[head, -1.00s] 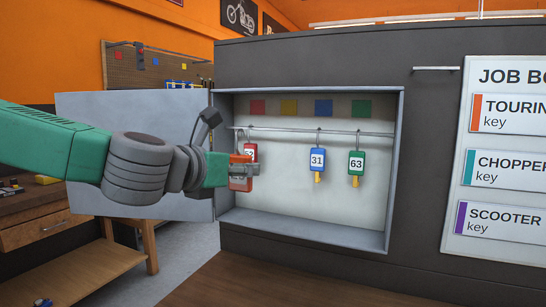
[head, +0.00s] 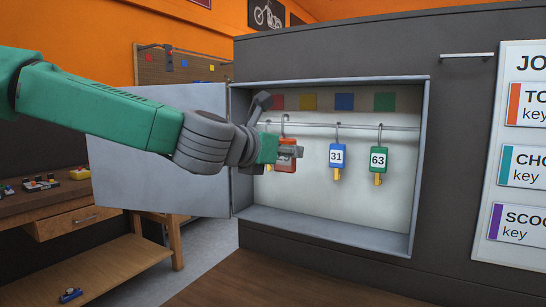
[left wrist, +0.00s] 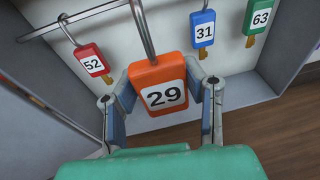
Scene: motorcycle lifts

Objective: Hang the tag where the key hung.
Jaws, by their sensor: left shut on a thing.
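My left gripper (head: 288,153) is shut on an orange tag numbered 29 (left wrist: 157,85), inside the open key cabinet (head: 421,170). The tag's metal hook (head: 285,119) points up beside the rail (head: 360,127); I cannot tell whether it is over the rail. The red tag 52 (left wrist: 92,60) hangs to the left of the orange tag and is mostly hidden behind my gripper in the head view. The blue tag 31 (head: 336,156) and the green tag 63 (head: 378,160) hang with keys to the right. My right gripper is not in view.
Red, yellow, blue and green squares (head: 344,102) line the cabinet's back above the rail. The cabinet door (head: 160,150) stands open at left, close behind my left arm. A job board (head: 520,150) is at right. A wooden counter (head: 300,285) lies below.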

